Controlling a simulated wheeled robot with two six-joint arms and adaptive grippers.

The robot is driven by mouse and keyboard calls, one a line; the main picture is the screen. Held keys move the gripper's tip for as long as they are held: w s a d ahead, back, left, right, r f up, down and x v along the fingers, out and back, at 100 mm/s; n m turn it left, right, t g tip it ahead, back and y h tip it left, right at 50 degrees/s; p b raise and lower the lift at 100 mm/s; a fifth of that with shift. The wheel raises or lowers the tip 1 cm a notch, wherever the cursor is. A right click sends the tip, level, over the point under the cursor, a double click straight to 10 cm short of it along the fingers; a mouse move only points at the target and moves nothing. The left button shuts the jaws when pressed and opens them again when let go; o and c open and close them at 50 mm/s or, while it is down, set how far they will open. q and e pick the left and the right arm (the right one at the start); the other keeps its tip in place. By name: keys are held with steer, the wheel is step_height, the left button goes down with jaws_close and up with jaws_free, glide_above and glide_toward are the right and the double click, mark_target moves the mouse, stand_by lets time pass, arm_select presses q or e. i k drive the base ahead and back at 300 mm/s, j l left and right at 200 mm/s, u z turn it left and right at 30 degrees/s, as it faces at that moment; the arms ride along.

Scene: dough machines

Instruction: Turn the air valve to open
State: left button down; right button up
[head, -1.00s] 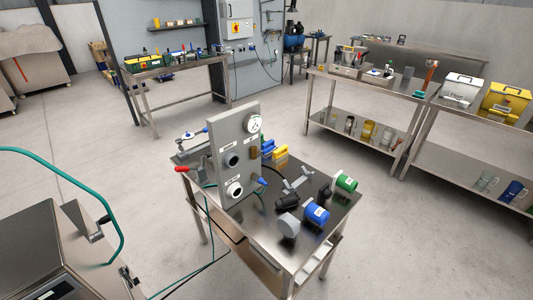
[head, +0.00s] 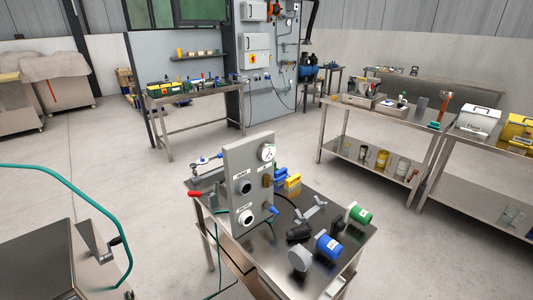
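Neither of my grippers is in the head view. A grey upright panel (head: 237,160) stands on a steel table (head: 273,262) in the lower middle.
A steel machine with a teal hose (head: 107,208) is at left. A wall panel (head: 281,80) with boxes and pipes stands behind. Open floor surrounds the table.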

mark_target(280, 179)
steer(key=l+u, duration=0.3)
steer(key=u, duration=0.15)
steer(key=k+l+u, duration=0.1)
steer(key=l+u, duration=0.15)
steer(key=u, duration=0.2)
steer(key=k+l+u, duration=0.1)
steer(key=l+u, duration=0.15)
steer(key=u, duration=0.2)
